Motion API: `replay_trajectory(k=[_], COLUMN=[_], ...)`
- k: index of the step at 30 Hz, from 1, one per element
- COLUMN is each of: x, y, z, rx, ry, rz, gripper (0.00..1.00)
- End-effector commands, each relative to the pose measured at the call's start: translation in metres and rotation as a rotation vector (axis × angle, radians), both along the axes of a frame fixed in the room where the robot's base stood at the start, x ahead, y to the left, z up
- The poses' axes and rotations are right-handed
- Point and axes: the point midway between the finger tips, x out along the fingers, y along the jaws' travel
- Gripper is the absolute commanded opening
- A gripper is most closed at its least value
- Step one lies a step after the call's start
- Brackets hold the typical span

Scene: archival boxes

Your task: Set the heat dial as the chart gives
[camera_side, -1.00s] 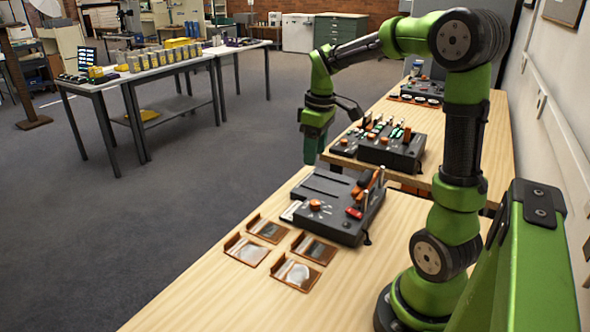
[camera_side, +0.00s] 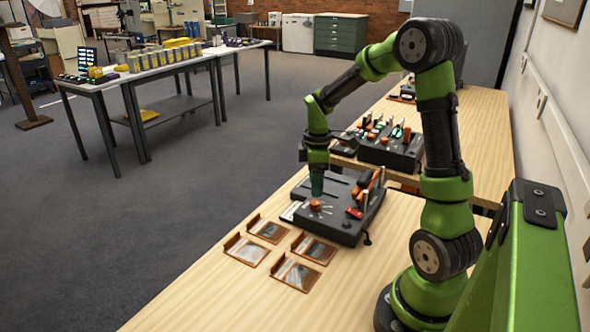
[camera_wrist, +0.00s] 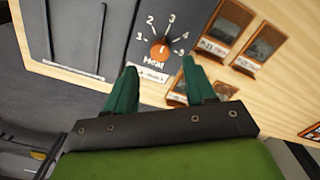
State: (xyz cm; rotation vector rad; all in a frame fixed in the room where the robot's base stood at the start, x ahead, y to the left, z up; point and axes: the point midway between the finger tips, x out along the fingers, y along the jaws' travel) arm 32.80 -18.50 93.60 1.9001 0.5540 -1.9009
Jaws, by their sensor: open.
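The orange heat dial (camera_wrist: 160,50) is on a dark device (camera_side: 337,205), with "Heat" and numbers 1 to 5 around it in the wrist view. I cannot clearly read where its pointer stands. The dial also shows in the side view (camera_side: 316,205), just under my gripper (camera_side: 317,186). In the wrist view my gripper (camera_wrist: 159,65) is open, its two green fingers apart with the dial seen between and beyond their tips. They do not appear closed on it. A small white label (camera_wrist: 151,75) lies below the dial, its writing too blurred to read. I cannot identify the chart.
Several copper-edged holders with labels, one of them here (camera_side: 267,229), lie on the wooden bench left of the device. Orange-handled tools (camera_side: 372,178) and a red item (camera_side: 354,213) are at its right. Another tool-laden device (camera_side: 388,150) stands behind. The bench front is clear.

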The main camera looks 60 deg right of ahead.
Motion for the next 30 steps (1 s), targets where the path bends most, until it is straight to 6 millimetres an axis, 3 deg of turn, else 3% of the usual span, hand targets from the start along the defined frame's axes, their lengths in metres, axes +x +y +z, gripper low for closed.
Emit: replay_trajectory(k=[3,9,21,30], x=[-0.001,0.0,0.0,0.0], y=[0.0,0.0,0.0,0.0], z=[-0.024,-0.049,-0.056,-0.056], rx=[0.002,0.001,-0.001,-0.001], ry=[0.004,0.002,-0.001,-0.001], rz=[0.001,0.001,0.0,0.0], gripper=[0.55,0.55,0.55,0.1])
